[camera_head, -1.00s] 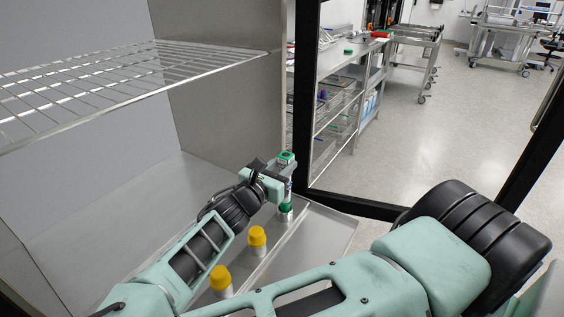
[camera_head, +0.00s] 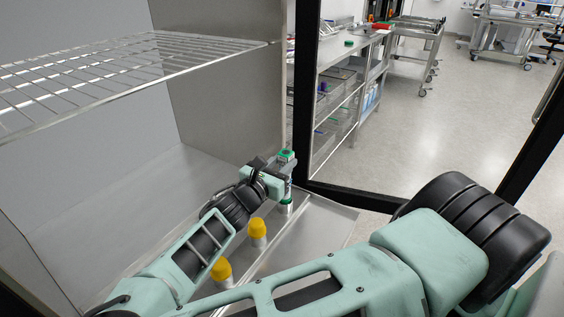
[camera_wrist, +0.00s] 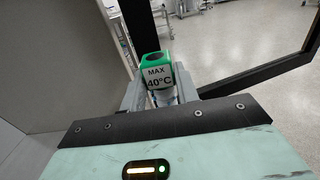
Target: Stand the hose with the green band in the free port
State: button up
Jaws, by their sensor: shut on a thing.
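The hose (camera_head: 288,184) stands roughly upright in my gripper (camera_head: 280,168), above the front strip of the steel bay at its far right end. Its green top (camera_head: 287,155) shows in the head view. In the wrist view the green top (camera_wrist: 153,60) has an open round mouth and a white label reading "MAX 40°C". My gripper (camera_wrist: 158,97) is shut around the hose just below this label. A green ring on a pale base (camera_head: 286,203) shows directly under the hose. I cannot tell whether the hose's lower end is inside it or just above it.
Two yellow-topped pale pieces (camera_head: 258,229) (camera_head: 221,270) stand in line nearer to me. A wire shelf (camera_head: 120,75) hangs above on the left. A black door frame (camera_head: 305,100) stands just right of the hose. Steel carts and open floor lie beyond.

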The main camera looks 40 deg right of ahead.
jog(key=shift+f, duration=0.25)
jog(key=o, duration=1.1)
jog(key=shift+a, duration=0.1)
jog(key=v, duration=1.7)
jog(key=shift+s+a+b, duration=0.1)
jog(key=shift+b, duration=0.3)
jog(key=shift+p+v, duration=0.7)
jog(key=shift+v, duration=1.8)
